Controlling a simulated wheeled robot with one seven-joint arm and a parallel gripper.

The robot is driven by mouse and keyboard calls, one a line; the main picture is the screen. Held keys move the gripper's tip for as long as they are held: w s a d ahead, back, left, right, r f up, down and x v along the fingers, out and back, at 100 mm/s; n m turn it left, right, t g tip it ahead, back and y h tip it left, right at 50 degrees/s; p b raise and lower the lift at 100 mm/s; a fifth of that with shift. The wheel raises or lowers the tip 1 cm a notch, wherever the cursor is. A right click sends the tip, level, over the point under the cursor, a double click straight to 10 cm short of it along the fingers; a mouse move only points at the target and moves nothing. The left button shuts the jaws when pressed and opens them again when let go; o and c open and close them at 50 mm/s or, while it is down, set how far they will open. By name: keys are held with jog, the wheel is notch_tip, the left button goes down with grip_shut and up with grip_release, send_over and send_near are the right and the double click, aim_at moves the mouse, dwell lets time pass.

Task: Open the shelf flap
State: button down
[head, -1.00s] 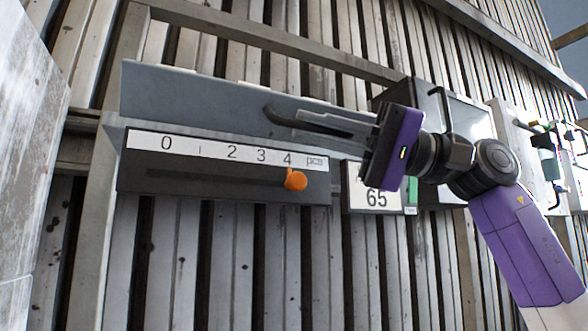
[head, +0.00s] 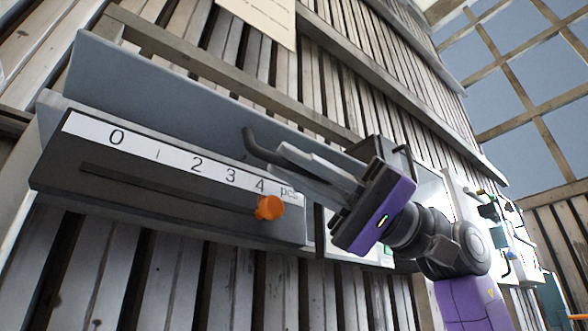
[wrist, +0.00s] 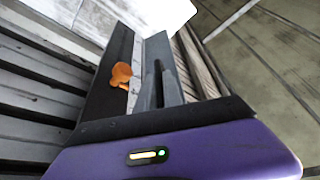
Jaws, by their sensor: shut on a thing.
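The shelf flap, seen as a long grey-blue panel (head: 150,88), stands along the back of the dark box with the number scale. A dark curved handle (head: 256,146) shows on its front near the right end. My gripper (head: 281,160) reaches in from the right with its fingers closed at the handle and hiding part of it.
An orange knob (head: 269,207) sticks out of the slotted box front (head: 150,185), just below my fingers. A dark-framed box is behind my gripper, and a panel with fittings (head: 495,215) stands farther right. A plank wall backs everything.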

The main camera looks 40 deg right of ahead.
jog(key=c, duration=1.5)
grip_release()
jog(key=shift+d, duration=0.1)
jog(key=shift+v, duration=3.9)
jog(key=shift+w+f+v, duration=0.1)
jog(key=shift+w+v, duration=0.05)
jog(key=shift+v, duration=1.35)
jog(key=shift+w+f+v, duration=0.1)
jog(key=shift+f+v, duration=0.05)
jog(key=shift+v, duration=1.35)
jog(key=shift+w+f+v, duration=0.1)
jog(key=shift+w+v, duration=0.05)
jog(key=shift+v, duration=1.35)
